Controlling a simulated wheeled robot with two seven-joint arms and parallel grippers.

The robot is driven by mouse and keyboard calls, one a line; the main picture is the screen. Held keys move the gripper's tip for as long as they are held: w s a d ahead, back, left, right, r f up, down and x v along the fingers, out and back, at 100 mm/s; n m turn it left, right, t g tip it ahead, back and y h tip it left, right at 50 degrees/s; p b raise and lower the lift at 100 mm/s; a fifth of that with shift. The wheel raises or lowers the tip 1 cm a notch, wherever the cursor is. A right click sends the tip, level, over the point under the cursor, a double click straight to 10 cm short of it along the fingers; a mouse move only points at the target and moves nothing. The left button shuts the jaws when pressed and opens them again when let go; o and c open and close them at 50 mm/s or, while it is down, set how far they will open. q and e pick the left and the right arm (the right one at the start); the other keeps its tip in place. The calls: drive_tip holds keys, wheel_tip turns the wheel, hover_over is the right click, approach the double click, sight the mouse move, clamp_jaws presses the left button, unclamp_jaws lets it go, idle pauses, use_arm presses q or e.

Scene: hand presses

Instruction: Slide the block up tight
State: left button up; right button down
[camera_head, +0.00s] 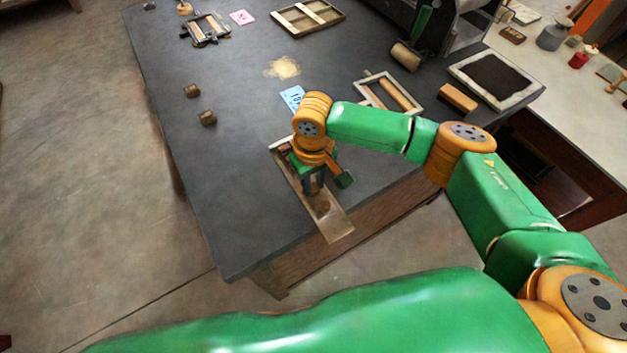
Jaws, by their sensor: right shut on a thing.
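A long, narrow tray (335,226) lies near the front edge of the dark table, with a pale raised edge at its far left end. My right gripper (318,196) points down over the middle of the tray and is shut on a small brown block (322,208). The block is low in the tray, mostly hidden by the gripper. Something brown shows at the tray's far end, partly behind my wrist; I cannot tell whether it touches the block. My left gripper is not in view.
Two small brown blocks (208,118) stand on the left of the table (230,190). A blue card (292,98) lies just behind my wrist. Wooden frames (420,108) and a press (410,50) stand toward the back right.

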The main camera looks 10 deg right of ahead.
drive_tip(key=shift+r, duration=0.1)
drive_tip(key=c, duration=0.9)
unclamp_jaws()
drive_tip(key=shift+o, duration=1.1)
drive_tip(key=shift+s, duration=0.1)
